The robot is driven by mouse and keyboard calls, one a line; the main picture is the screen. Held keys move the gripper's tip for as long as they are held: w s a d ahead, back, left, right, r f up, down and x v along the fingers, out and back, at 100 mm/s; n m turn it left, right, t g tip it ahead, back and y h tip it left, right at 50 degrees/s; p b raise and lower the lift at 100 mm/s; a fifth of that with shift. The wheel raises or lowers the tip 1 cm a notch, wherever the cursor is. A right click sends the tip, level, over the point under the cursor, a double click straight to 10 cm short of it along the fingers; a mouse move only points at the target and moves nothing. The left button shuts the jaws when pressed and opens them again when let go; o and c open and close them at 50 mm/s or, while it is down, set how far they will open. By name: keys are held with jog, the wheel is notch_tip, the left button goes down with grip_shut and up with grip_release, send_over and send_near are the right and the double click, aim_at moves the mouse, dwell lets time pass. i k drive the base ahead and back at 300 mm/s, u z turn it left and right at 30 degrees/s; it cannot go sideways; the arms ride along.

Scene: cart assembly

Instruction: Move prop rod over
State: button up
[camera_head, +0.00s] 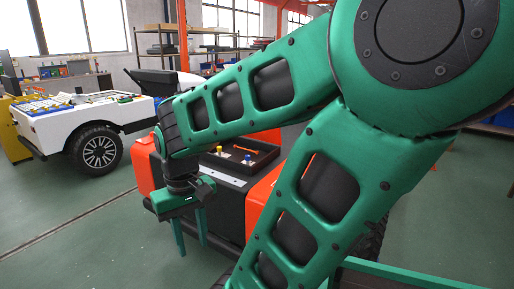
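My gripper (193,248) hangs at the end of my green arm, left of centre, with its two green fingers pointing down. The fingers are apart and nothing shows between them. It is in front of an orange and black cart (228,203), near its left front side. I cannot make out a prop rod for certain. A thin orange strip (306,168) shows in the gap between my arm links, but I cannot tell what it is. My arm hides much of the cart's right part.
A black tray (264,166) on the cart holds small yellow and blue-topped pieces. A white vehicle (72,124) with a black wheel stands at the left, beside a yellow cabinet (12,135). Shelves (200,38) stand behind. The green floor (85,225) at front left is clear.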

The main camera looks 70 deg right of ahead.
aim_at(236, 146)
jog(key=z, duration=0.1)
jog(key=i, duration=2.25)
jog(key=z, duration=2.85)
jog(key=i, duration=0.5)
jog(key=u, duration=0.1)
